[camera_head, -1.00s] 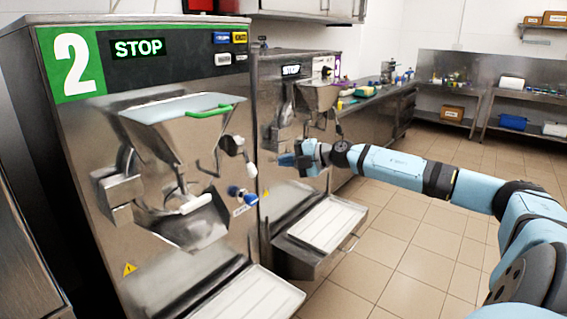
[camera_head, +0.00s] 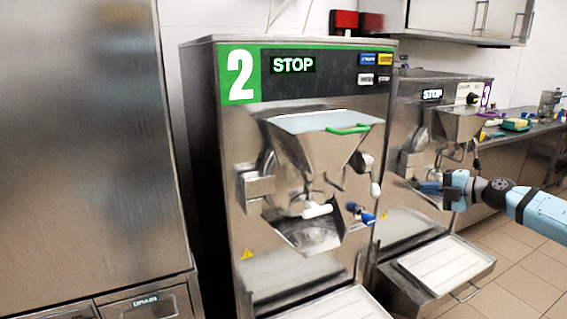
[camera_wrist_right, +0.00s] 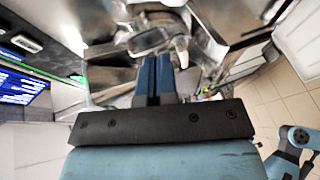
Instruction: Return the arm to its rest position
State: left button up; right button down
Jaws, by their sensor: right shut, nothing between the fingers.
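My right arm comes in from the right edge of the head view. Its gripper (camera_head: 430,188) is in front of the second batch freezer (camera_head: 408,130), at about the height of its spout area. In the right wrist view the two blue fingers (camera_wrist_right: 155,80) are together with nothing between them. Metal freezer parts show beyond the fingertips; I cannot tell how far apart they are. My left gripper is not in view.
Batch freezer 2 (camera_head: 228,165) stands in the middle with a green-handled hopper lid and a STOP display. A steel cabinet (camera_head: 80,150) fills the left. A white tray (camera_head: 440,262) juts out low at the second freezer. Tiled floor (camera_head: 530,265) is free at the right.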

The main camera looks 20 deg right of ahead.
jog(key=s+a+f+m+t, duration=0.1)
jog(key=a+f+m, duration=0.1)
jog(key=a+f, duration=0.45)
jog(key=s+a+f+m, duration=0.2)
jog(key=a+f, duration=0.2)
jog(key=f, duration=0.5)
jog(key=s+a+f+m+h, duration=0.4)
jog(key=s+a+f+m, duration=0.85)
jog(key=a+f, duration=0.55)
jog(key=s+a+f+m+g, duration=0.2)
jog(key=s+a, duration=0.4)
jog(key=s, duration=0.1)
jog(key=s+a+f+m+g, duration=0.2)
jog(key=s+a+f, duration=0.1)
jog(key=s+a, duration=0.4)
pick_arm(q)
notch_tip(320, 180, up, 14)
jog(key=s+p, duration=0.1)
jog(key=p, duration=1.5)
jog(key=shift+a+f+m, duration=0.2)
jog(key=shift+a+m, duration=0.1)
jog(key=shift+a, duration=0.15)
pick_arm(e)
notch_tip(320, 180, up, 14)
jog(key=d+n, duration=0.1)
jog(key=shift+s+d+f, duration=0.2)
jog(key=shift+s+d, duration=0.05)
jog(key=shift+s, duration=0.15)
